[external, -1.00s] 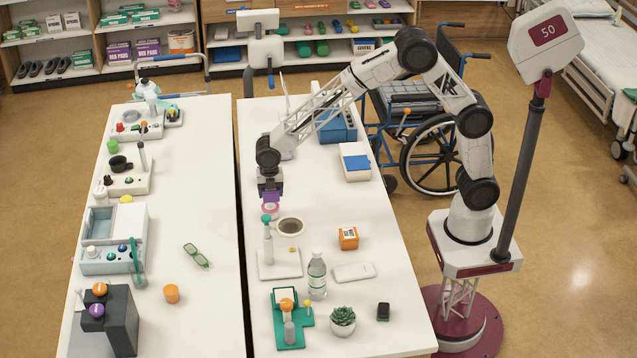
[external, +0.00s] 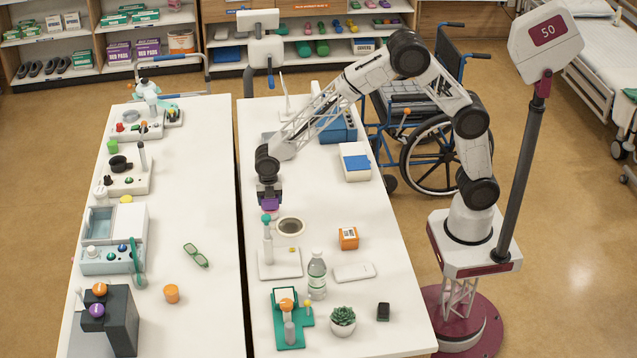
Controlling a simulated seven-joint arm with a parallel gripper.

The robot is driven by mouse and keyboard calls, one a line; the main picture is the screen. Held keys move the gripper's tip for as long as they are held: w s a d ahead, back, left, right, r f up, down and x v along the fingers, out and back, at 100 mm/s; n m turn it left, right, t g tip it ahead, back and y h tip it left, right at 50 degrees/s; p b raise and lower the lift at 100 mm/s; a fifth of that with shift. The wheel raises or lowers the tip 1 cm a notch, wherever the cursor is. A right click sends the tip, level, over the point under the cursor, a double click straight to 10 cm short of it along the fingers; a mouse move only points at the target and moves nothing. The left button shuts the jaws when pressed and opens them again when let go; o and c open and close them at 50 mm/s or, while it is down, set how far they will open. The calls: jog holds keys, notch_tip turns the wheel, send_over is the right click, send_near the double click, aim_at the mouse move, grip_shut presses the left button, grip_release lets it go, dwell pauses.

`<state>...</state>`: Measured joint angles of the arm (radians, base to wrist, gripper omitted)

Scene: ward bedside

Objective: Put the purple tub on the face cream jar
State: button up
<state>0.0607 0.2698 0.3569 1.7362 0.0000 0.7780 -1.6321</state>
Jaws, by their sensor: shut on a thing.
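My gripper (external: 269,198) points straight down over the near-left part of the right-hand table. It is shut on the purple tub (external: 269,204), which shows as a small purple block between and below the fingers. The pink-lidded jar, which looks like the face cream jar, is directly below the tub and almost wholly hidden by it and by the teal knob in front. I cannot tell whether the tub touches the jar.
A teal-knobbed post on a white base (external: 280,264) stands just in front of the gripper. A dark-centred round dish (external: 290,227) is close on the right. A bottle (external: 317,275) and an orange box (external: 348,238) stand further off. A gap separates the two tables.

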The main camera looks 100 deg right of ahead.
jog(key=shift+f, duration=0.1)
jog(key=o, duration=1)
notch_tip(320, 180, up, 12)
jog(key=shift+r, duration=0.15)
dwell(0.4)
dwell(0.3)
